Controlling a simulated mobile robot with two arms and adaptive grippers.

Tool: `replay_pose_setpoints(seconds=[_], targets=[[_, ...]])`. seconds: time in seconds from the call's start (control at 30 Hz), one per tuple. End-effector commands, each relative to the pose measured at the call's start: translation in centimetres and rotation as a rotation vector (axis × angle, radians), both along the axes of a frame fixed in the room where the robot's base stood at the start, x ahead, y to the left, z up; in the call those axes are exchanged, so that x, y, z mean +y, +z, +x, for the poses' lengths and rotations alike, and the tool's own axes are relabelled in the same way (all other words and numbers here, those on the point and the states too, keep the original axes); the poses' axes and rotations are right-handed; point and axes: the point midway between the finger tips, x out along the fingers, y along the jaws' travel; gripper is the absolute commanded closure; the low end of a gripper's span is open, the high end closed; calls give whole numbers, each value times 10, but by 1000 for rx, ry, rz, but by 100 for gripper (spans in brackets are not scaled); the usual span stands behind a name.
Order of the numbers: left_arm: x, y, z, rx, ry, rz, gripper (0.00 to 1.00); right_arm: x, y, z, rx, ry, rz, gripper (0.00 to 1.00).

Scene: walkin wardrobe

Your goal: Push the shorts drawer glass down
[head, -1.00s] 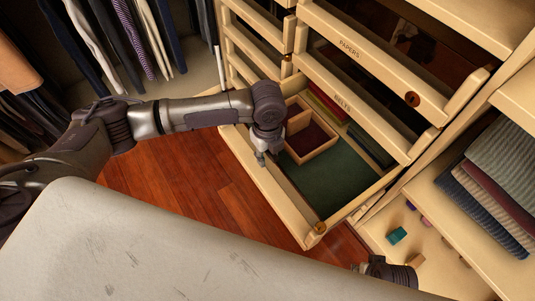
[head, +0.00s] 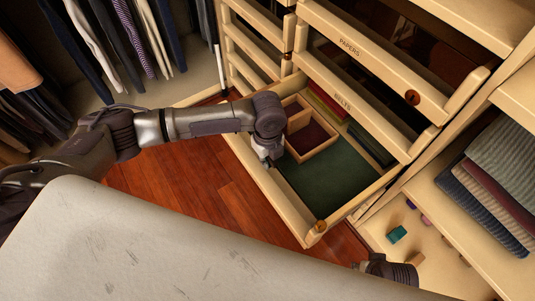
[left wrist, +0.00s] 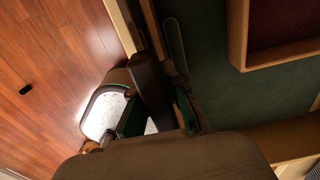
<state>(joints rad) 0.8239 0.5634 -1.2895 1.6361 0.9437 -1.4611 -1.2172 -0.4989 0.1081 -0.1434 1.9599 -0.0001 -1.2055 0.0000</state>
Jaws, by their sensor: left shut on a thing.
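The open drawer (head: 285,205) stands out from the cabinet, with a green lining and a brown divider box (head: 318,150) inside. No label shows on it, so I cannot tell from the pictures that it is the shorts drawer. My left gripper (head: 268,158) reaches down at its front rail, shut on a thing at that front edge. In the left wrist view, the green lining (left wrist: 205,95) and the box (left wrist: 238,45) lie right of the fingers. I cannot make out a glass pane clearly. A dark part of my right arm (head: 388,271) shows at the lower right; its fingers are hidden.
Drawers marked PAPERS (head: 365,55) and BELTS (head: 350,105) overhang the open drawer. Folded striped clothes (head: 490,190) lie on a shelf at right. A teal block (head: 397,234) sits on a low shelf. Clothes hang at upper left.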

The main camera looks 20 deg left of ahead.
Motion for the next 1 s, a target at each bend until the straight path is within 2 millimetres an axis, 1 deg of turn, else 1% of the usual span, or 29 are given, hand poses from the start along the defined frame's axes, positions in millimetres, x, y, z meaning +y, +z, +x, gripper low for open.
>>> replay_pose_setpoints(seconds=[0.03,0.2,0.3,0.37,0.4,0.67,0.77,0.87,1.0], targets=[[1,-3,-1,2,1,3,100,0,2,1,-6,0,1,60],[1,-4,-1,3,0,4,100,1,5,3,-14,-1,3,60],[1,-4,-2,3,0,4,82,0,4,2,-12,-1,2,60],[1,-4,-2,3,0,4,72,0,3,2,-10,-1,2,60],[1,-3,-1,4,0,3,70,0,3,1,-8,-1,2,60],[1,-2,-1,2,0,2,70,-2,-1,-4,4,-2,-2,60],[1,4,0,1,1,2,70,-2,-1,-3,3,-1,-2,60],[0,17,0,0,-1,0,70,-2,0,-2,0,-1,-2,60],[0,47,0,-1,-1,0,70,-1,1,-1,-1,0,-1,60]])
